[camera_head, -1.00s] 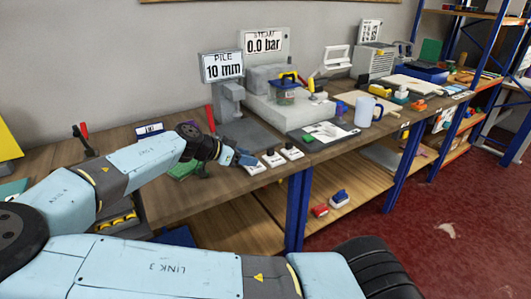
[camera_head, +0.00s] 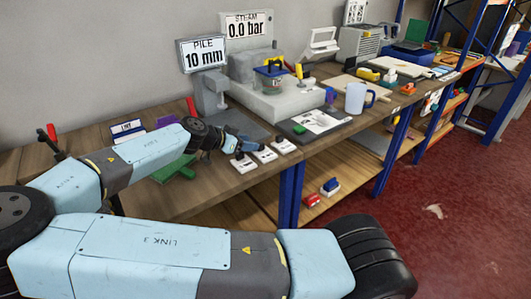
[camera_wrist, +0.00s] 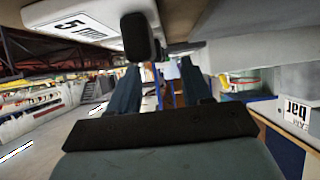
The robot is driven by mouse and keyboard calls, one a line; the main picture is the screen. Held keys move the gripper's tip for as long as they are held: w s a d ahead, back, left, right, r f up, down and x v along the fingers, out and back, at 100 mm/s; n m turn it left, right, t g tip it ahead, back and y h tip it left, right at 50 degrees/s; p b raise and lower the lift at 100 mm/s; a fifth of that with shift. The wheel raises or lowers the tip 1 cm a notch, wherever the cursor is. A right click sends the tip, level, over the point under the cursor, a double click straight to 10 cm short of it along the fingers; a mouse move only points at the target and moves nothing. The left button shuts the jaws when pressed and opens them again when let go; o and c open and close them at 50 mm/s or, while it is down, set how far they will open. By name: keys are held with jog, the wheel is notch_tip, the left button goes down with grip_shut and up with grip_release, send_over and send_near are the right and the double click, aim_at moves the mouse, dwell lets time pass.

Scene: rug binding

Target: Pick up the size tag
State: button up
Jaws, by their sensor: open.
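Three small white tags with black knobs stand in a row near the table's front edge: left tag (camera_head: 243,163), middle tag (camera_head: 265,154) and right tag (camera_head: 285,146). Their print is too small to read in the head view. In the wrist view a white tag (camera_wrist: 75,27) reading "5 mm" is very close at the upper left, with a black knob (camera_wrist: 138,37) beside it. My gripper (camera_head: 243,146) is at the left tag, just behind its knob. In the wrist view my gripper (camera_wrist: 160,85) has its fingers apart, with nothing clearly between them. I cannot tell whether it touches the knob.
A grey stand with a "PILE 10 mm" sign (camera_head: 204,54) and a machine marked "STEAM 0.0 bar" (camera_head: 248,26) stand behind. A dark mat (camera_head: 300,133) and a white mug (camera_head: 356,98) lie to the right. A green object (camera_head: 176,170) is left of my gripper.

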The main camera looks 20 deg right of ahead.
aim_at(264, 151)
jog(key=shift+x, duration=2.95)
jog(key=shift+s+d+r, duration=0.1)
jog(key=shift+d+r, duration=0.05)
jog(key=shift+r, duration=0.05)
jog(key=shift+c, duration=0.2)
grip_shut()
